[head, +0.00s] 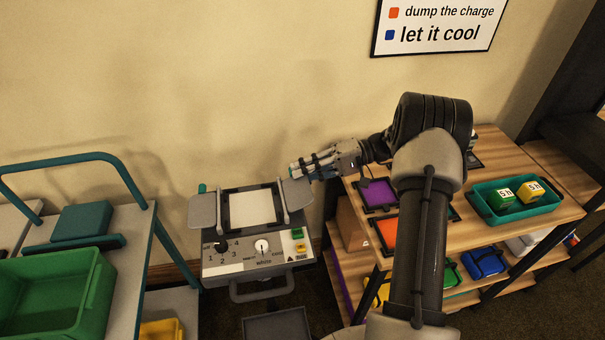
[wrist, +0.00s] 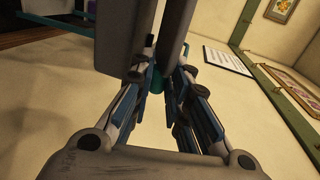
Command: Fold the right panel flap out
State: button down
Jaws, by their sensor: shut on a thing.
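The panel (head: 215,268) is a light grey box with a white square window (head: 252,209) in a dark frame, standing left of my arm in the head view. Its right flap (head: 297,195) is a grey plate at the right side of the window. The left flap (head: 203,211) spreads out at the other side, with a teal tab at its back. My gripper (head: 300,168) is at the back edge of the right flap, shut on its teal tab. In the wrist view, the teal tab (wrist: 155,79) shows between my fingers (wrist: 157,88), partly hidden behind grey plates.
The panel front carries a black knob (head: 221,246), a white knob (head: 261,246) and green and yellow buttons. A cart with a green bin (head: 93,300) stands left. A wooden shelf (head: 500,160) with a teal tray (head: 480,205) stands right. The wall is close behind.

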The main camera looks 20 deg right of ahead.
jog(key=shift+d+f+y, duration=0.1)
jog(key=shift+f+y, duration=0.2)
jog(key=shift+y, duration=0.1)
jog(key=c, duration=1.5)
grip_release()
jog(key=shift+c, duration=0.2)
